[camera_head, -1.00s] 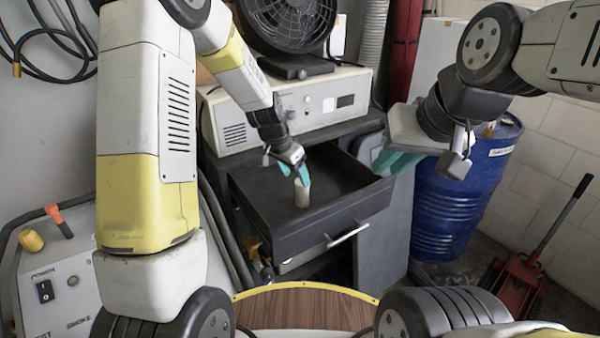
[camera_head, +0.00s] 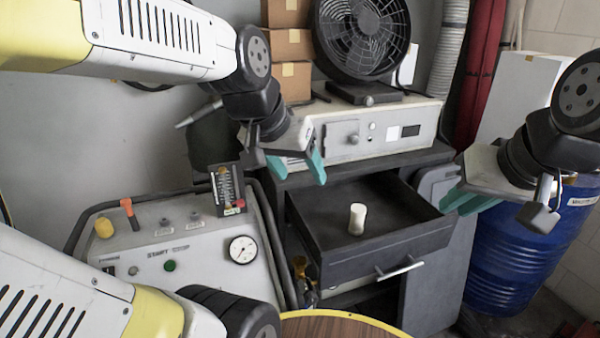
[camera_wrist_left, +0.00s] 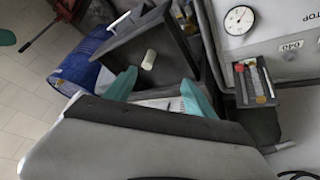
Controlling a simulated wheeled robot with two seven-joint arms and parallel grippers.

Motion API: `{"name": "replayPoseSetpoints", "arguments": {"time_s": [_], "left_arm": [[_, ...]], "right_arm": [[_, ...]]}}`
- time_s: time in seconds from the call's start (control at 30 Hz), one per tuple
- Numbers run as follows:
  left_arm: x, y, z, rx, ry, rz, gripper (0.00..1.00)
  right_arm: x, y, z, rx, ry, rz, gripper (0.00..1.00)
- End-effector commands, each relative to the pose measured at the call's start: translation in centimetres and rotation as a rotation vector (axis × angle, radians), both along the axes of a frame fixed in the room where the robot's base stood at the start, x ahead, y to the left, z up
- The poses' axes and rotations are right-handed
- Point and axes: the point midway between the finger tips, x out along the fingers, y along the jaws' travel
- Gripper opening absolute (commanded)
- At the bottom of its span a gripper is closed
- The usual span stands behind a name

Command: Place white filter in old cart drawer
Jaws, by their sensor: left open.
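The white filter (camera_head: 357,218) is a small pale cylinder standing upright inside the open dark drawer (camera_head: 405,240) of the old cart. It also shows in the left wrist view (camera_wrist_left: 149,60), clear of the fingers. My left gripper (camera_head: 300,167) has teal fingers, open and empty, raised above and to the left of the drawer. In the left wrist view its fingers (camera_wrist_left: 155,95) are spread apart. My right gripper (camera_head: 462,200) is to the right of the drawer near the blue barrel. Its teal fingers overlap, so its opening cannot be judged.
A control panel (camera_head: 185,260) with a gauge stands at left. A blue barrel (camera_head: 515,260) stands at right. The drawer is otherwise empty.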

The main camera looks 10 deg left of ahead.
Motion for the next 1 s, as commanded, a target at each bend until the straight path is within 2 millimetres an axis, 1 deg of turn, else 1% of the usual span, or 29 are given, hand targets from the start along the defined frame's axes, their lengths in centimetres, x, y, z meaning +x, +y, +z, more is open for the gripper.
{"name": "replayPoseSetpoints", "arguments": {"time_s": [0.03, 0.1, 0.2, 0.27, 1.0], "left_arm": [[-1.3, 0.4, 0.3, -0.01, -0.011, 0.027, 0.64], [-2.7, 0.7, 0.4, -0.021, -0.014, 0.056, 0.64], [-3.9, 1.0, 0.4, -0.032, -0.018, 0.084, 0.64], [-4.2, 1.1, 0.4, -0.034, -0.016, 0.092, 0.64], [-4.3, 1.1, 0.4, -0.036, -0.017, 0.095, 0.64]], "right_arm": [[0.0, 0.0, 0.0, 0.0, 0.0, 0.0, 0.2], [0.0, 0.0, 0.0, 0.0, 0.0, 0.0, 0.2], [0.0, 0.0, 0.0, 0.0, 0.0, 0.0, 0.2], [0.0, 0.0, 0.0, 0.0, 0.0, 0.0, 0.2], [0.0, 0.0, 0.0, 0.0, 0.0, 0.0, 0.2]]}}
